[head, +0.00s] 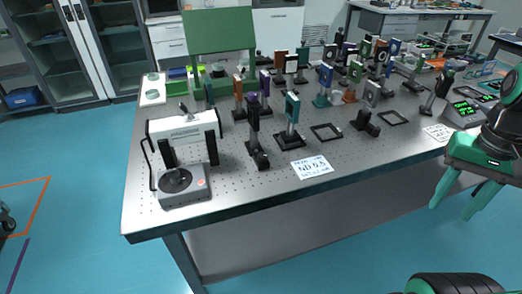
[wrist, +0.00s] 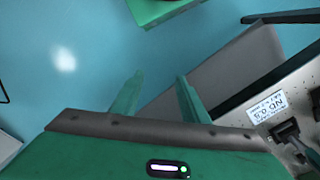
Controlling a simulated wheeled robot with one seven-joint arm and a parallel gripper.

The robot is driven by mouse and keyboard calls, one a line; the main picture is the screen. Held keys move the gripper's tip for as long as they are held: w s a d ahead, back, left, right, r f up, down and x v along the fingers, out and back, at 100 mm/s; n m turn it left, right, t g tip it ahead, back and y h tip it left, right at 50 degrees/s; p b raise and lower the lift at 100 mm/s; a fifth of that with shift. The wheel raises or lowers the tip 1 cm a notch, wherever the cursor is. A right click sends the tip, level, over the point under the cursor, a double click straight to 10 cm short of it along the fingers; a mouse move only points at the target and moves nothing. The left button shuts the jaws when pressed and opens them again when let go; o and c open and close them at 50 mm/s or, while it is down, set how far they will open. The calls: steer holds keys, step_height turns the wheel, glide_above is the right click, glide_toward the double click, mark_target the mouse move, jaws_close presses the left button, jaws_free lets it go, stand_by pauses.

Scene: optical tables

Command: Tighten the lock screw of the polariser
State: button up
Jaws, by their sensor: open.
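Several optic mounts on posts stand on the optical table (head: 240,195). I cannot tell which is the polariser, and no lock screw can be made out at this size. Near the front are a teal mount (head: 292,108) on a black base, a dark mount (head: 254,118) and a grey-faced mount (head: 371,92). My gripper (head: 451,210) is open and empty, pointing down beyond the table's front edge at the right, apart from every mount. In the wrist view its fingers (wrist: 160,80) are spread over blue floor and the grey table side.
A white-topped instrument (head: 182,128) with a grey base stands at the table's left. A label card (head: 312,167) lies at the front edge; it also shows in the wrist view (wrist: 267,107). Flat black frames (head: 326,132) lie mid-table. A lit meter (head: 467,113) is at the right.

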steer(key=w+a+r+m+h, duration=0.1)
steer(key=w+a, duration=0.2)
steer(key=w, duration=0.3)
steer(key=w+a+r, duration=0.2)
steer(key=w+a, duration=0.1)
steer(key=w, duration=0.3)
steer(key=m+t+h, duration=0.2)
steer(key=t, duration=0.1)
glide_toward(262, 154)
steer(key=x, duration=0.8)
steer(key=shift+d+f, duration=0.1)
jaws_close()
